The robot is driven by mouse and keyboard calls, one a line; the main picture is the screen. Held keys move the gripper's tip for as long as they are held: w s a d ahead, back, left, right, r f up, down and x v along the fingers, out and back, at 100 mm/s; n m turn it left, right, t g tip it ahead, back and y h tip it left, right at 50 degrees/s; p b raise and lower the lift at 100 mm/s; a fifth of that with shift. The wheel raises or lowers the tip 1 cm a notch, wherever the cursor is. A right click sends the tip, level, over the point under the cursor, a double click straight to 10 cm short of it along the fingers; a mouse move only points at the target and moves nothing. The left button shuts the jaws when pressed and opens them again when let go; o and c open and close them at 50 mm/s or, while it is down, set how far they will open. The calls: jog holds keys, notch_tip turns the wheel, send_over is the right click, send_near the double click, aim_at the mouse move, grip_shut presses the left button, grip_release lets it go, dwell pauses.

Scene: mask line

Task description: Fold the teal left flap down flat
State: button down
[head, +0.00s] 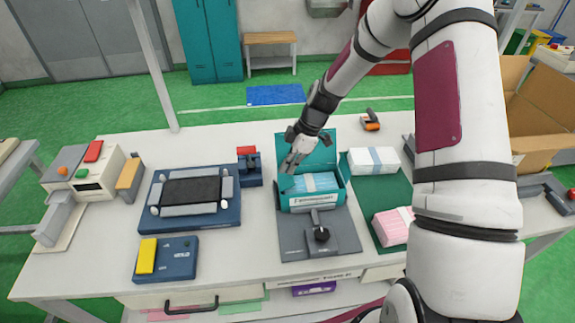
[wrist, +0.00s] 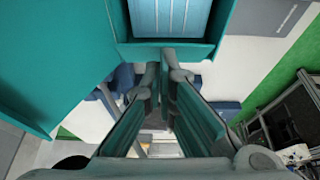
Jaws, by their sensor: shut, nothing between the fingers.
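The teal box (head: 312,201) stands on a grey fixture, with its large lid (head: 322,150) raised at the back. Pale blue masks (head: 316,182) lie inside; they also show at the top of the wrist view (wrist: 165,18). The teal left flap (head: 285,183) appears at the box's left side, partly hidden by my gripper; its exact angle is hard to tell. In the wrist view, a teal edge (wrist: 165,50) on that side lies just beyond my fingertips. My gripper (head: 291,168) is shut and empty, pointing down at the box's left side. I cannot tell whether it touches the flap.
A black knob (head: 321,234) stands on the fixture in front of the box. White (head: 374,160) and pink (head: 394,226) packs lie on a green mat at right. A blue tray fixture (head: 192,195) and a small red-topped device (head: 248,165) stand at left.

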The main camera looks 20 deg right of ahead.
jog(key=shift+d, duration=0.1)
jog(key=shift+s+d+f+t+y+p, duration=0.1)
jog(key=shift+d+f+t+y+p, duration=0.2)
jog(key=shift+y, duration=0.5)
jog(key=shift+s+d+f+y+p, duration=0.1)
jog(key=shift+d+f+y, duration=0.3)
jog(key=shift+y, duration=0.4)
jog(key=shift+d, duration=0.1)
jog(key=shift+d+f, duration=0.15)
jog(key=shift+f, duration=0.05)
jog(key=shift+w+a+r, duration=0.1)
jog(key=shift+a+r, duration=0.25)
jog(key=shift+a, duration=0.4)
